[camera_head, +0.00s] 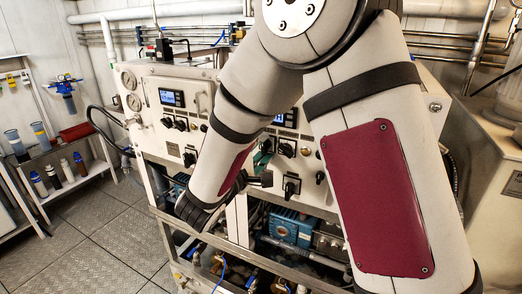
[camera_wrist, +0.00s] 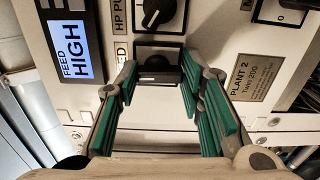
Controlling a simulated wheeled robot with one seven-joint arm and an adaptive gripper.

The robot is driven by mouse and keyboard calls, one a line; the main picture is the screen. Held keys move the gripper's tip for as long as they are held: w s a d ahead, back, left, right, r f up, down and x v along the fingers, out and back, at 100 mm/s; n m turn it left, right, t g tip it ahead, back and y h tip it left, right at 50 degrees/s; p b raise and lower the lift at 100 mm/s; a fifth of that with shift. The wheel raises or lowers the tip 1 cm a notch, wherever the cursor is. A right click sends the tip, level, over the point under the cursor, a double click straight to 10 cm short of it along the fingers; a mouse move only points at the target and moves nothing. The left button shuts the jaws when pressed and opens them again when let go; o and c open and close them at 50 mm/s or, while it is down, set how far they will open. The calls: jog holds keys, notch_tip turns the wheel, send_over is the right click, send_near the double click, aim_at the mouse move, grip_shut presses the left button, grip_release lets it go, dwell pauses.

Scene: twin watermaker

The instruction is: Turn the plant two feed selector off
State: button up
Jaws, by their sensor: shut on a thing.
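The fingertips hide the knob's sides. A plate reading "PLANT 2 Twin200" (camera_wrist: 243,76) is to the right. In the head view my gripper (camera_head: 263,160) is at the panel front, and my arm hides much of that panel; the selector cannot be made out there.
A black high-pressure knob (camera_wrist: 155,12) sits just above the selector, and another knob (camera_wrist: 290,14) is at upper right. A display (camera_wrist: 76,45) reads "FEED HIGH". In the head view a shelf with bottles (camera_head: 66,168) stands left, with clear floor (camera_head: 105,235) before it.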

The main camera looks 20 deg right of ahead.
jog(key=n+b, duration=0.2)
jog(key=n, duration=0.9)
jog(key=shift+s+d, duration=0.1)
jog(key=shift+n, duration=0.3)
dwell(0.4)
jog(key=o, duration=1.2)
jog(key=shift+c, duration=0.2)
